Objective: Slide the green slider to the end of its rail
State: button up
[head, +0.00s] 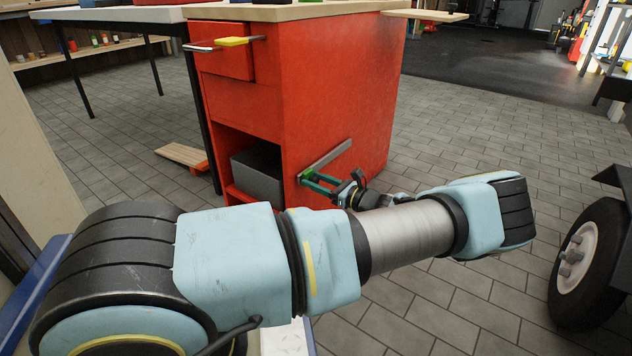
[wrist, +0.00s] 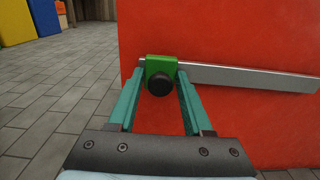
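The green slider (wrist: 160,65) with its round black knob (wrist: 160,83) sits near the left end of the grey metal rail (wrist: 250,77) in the wrist view. The rail runs along the side of a red cabinet, and most of it extends to the right of the slider. My gripper (wrist: 161,88) has a teal finger on each side of the slider and knob; it looks open, with a gap beside the knob. In the head view the slider (head: 308,173) is small at the rail's near end, partly hidden by my gripper (head: 316,182); the rail (head: 330,154) slopes up away from it.
The red cabinet (head: 330,85) has a yellow-handled drawer and an open shelf holding a dark grey box (head: 259,172). A black wheel (head: 590,262) stands at the right. The floor behind my gripper is clear.

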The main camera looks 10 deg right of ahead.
grip_shut()
dwell(1.1)
